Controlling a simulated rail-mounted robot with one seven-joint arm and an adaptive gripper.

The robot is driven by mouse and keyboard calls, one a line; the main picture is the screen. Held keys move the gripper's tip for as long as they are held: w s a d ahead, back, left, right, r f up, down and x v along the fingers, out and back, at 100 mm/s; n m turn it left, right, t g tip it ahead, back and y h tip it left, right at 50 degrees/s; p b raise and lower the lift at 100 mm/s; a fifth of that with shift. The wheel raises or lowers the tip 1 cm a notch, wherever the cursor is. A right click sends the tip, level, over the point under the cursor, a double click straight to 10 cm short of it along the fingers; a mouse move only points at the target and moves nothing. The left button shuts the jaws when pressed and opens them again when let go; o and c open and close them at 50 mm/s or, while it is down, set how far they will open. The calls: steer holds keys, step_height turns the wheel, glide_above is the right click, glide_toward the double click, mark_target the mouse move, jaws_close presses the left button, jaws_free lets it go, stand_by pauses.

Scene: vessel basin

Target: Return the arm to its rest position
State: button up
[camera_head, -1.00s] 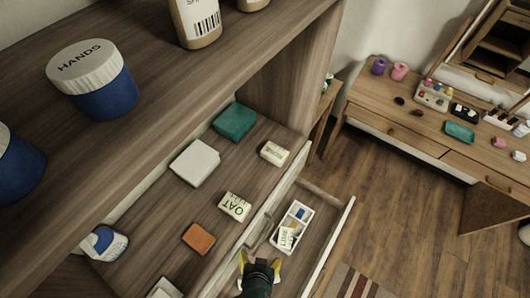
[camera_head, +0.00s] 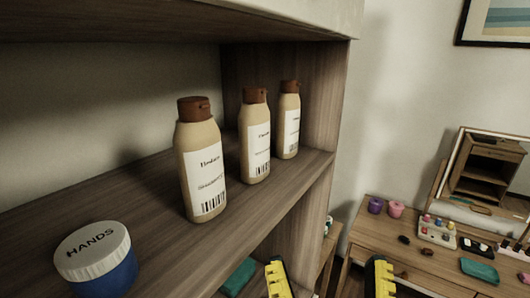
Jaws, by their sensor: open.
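My gripper (camera_head: 330,281) shows at the bottom edge of the head view, right of the middle. Its two yellow-and-black fingers are spread wide apart, and I see nothing between them but the background. It is in front of the shelf unit's right end, apart from the bottles. The rest of my arm is out of the frame.
Several tan bottles with brown caps, the nearest tall one (camera_head: 201,160), stand upright on the wooden shelf (camera_head: 130,200). A blue jar (camera_head: 110,272) with a white lid sits at the front left. A dressing table (camera_head: 380,230) with small items and a mirror stands at right.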

step_height(320, 180, down, 11)
steer(key=b, duration=1.2)
step_height(320, 180, up, 25)
steer(key=p, duration=2.5)
steer(key=shift+s, duration=0.25)
steer(key=shift+o, duration=0.6)
steer(key=shift+d+r+p, duration=0.1)
steer(key=shift+r+p, duration=0.05)
steer(key=shift+p, duration=0.15)
steer(key=shift+f, duration=0.2)
